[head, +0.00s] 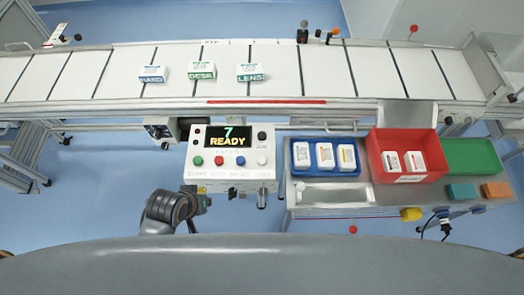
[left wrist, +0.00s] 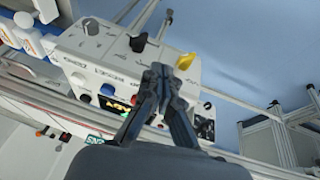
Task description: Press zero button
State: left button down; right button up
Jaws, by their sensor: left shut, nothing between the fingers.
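The white control box (head: 230,181) stands in front of the conveyor, its screen (head: 227,136) reading "7 READY". Its front row has a green button (head: 198,160), a red button (head: 219,160), a blue button (head: 240,160) and a white button (head: 262,161); the printed labels below are too small to read surely. My left gripper (head: 204,200) is low at the box's front left corner, apart from the white button. In the left wrist view, my left gripper (left wrist: 159,72) is shut and empty, with the tilted box (left wrist: 112,62) behind it. My right gripper is out of view.
The conveyor (head: 110,58) behind carries several small labelled boxes (head: 202,71). Right of the control box are a blue tray (head: 329,171), a red bin (head: 405,140) and a green tray (head: 472,155). Yellow (left wrist: 185,60) and black (left wrist: 138,42) parts jut from the box near the fingers.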

pick_arm(q)
jog(key=w+d+r+n+t+h+p, duration=0.1)
jog(key=w+d+r+n+h+p, duration=0.15)
jog(key=w+d+r+n, duration=0.4)
jog(key=w+d+r+n+h, duration=0.1)
jog(key=w+d+n+h, duration=0.2)
jog(key=w+d+n, duration=0.5)
jog(key=shift+w+d+r+n+t, duration=0.35)
jog(key=shift+d+n, duration=0.1)
jog(key=shift+n, duration=0.3)
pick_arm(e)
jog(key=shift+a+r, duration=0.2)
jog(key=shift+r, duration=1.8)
pick_arm(q)
jog(key=shift+s, duration=0.1)
jog(key=shift+f, duration=0.1)
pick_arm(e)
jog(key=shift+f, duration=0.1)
pick_arm(q)
jog(key=b, duration=0.8)
send_over(260, 161)
notch_tip(260, 161, down, 6)
jog(key=shift+f, duration=0.15)
jog(key=shift+f+b, duration=0.45)
jog(key=shift+f, duration=0.7)
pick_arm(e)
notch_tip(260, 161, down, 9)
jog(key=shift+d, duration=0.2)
